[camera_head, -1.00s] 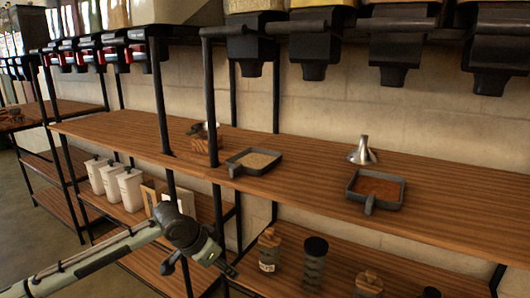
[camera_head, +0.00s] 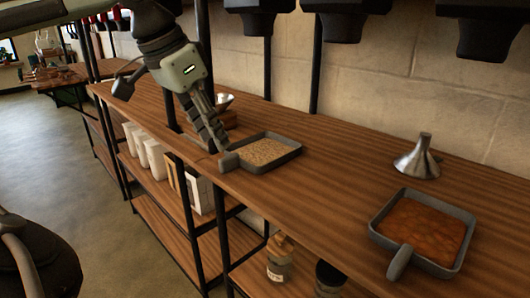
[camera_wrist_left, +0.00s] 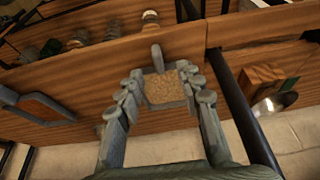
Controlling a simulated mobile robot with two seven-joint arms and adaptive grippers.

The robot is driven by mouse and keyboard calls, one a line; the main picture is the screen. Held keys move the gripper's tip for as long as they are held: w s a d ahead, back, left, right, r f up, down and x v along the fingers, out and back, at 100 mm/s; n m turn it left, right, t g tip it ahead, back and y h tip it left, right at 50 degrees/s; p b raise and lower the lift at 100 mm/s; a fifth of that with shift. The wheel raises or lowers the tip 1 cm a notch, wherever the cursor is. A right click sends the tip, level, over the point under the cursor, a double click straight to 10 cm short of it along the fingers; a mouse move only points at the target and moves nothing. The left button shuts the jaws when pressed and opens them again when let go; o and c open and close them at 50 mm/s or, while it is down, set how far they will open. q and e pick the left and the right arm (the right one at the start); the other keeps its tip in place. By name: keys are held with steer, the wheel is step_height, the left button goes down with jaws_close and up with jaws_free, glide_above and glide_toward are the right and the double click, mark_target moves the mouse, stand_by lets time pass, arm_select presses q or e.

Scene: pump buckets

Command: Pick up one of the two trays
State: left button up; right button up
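The first tray (camera_head: 290,157) is dark grey, square, with a short handle and tan grains in it, flat on the wooden shelf. The second tray (camera_head: 445,267) holds a brown-orange filling and sits to the right, nearer me, its handle toward the front edge. My left gripper (camera_head: 218,143) points down at the first tray's handle side. In the wrist view my left gripper (camera_wrist_left: 163,88) is open, its fingers on either side of the first tray (camera_wrist_left: 157,57), with no grip on it visible. The second tray (camera_wrist_left: 50,102) is at the left there. My right gripper is not seen.
A metal funnel (camera_head: 418,158) stands behind the second tray. A wooden block (camera_head: 229,119) with a metal cup is behind my left gripper. Dark dispensers (camera_head: 342,25) hang above. White containers (camera_head: 152,157) and jars (camera_head: 280,258) are on the lower shelf. Shelf between the trays is clear.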

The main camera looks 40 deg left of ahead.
mark_target(226, 157)
arm_select(q)
steer(key=shift+w+f, duration=0.15)
steer(key=shift+f, duration=0.4)
steer(key=x, duration=0.3)
steer(key=shift+w+d+f, duration=0.25)
steer(key=shift+f, duration=0.05)
steer(key=shift+w+f+b, duration=0.2)
steer(key=shift+f+b, duration=0.1)
steer(key=shift+f, duration=0.05)
steer(key=shift+w+f, duration=0.1)
steer(key=shift+f, duration=0.05)
steer(key=c, duration=0.4)
jaws_close()
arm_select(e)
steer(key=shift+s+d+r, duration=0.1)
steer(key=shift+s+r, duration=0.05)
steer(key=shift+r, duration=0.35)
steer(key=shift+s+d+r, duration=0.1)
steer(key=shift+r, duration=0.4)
